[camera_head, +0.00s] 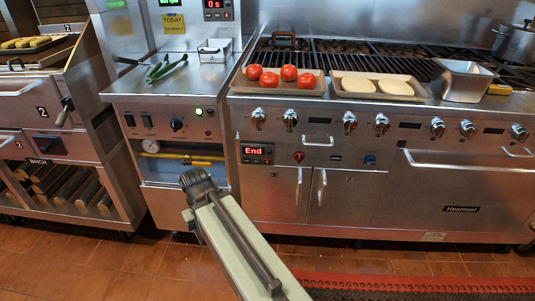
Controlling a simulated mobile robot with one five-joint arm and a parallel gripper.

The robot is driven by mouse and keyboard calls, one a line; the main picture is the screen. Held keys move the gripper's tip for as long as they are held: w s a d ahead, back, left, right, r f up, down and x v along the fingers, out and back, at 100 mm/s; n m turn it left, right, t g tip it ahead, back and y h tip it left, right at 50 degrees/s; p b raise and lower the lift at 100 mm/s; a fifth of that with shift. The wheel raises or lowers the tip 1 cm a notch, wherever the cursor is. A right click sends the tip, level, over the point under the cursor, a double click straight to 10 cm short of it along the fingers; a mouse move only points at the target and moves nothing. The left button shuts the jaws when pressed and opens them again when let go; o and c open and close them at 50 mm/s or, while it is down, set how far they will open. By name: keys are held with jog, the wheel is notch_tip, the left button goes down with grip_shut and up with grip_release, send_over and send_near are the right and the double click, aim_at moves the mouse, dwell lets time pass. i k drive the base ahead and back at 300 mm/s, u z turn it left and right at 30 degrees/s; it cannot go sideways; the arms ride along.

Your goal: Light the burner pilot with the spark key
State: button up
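The char grill (345,60) stretches along the back of the range, with dark grates and a row of silver knobs (290,118) on its front. I cannot make out a spark key or tell which part is the burner pilot. A red knob (298,156) and a blue knob (370,160) sit below the silver knobs. My arm rises from the bottom to a black joint in front of the left cabinet. My gripper's fingers do not show, and part of the cabinet front is hidden behind the arm.
Green-handled tongs (168,68) lie on top. Trays hold tomatoes (289,73) and pale rounds (375,86). A red mat (420,284) lies on the tiled floor.

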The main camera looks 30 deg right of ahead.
aim_at(333, 157)
jog(key=u, duration=0.45)
jog(key=k, duration=0.85)
jog(key=z, duration=1.25)
jog(key=i, duration=0.5)
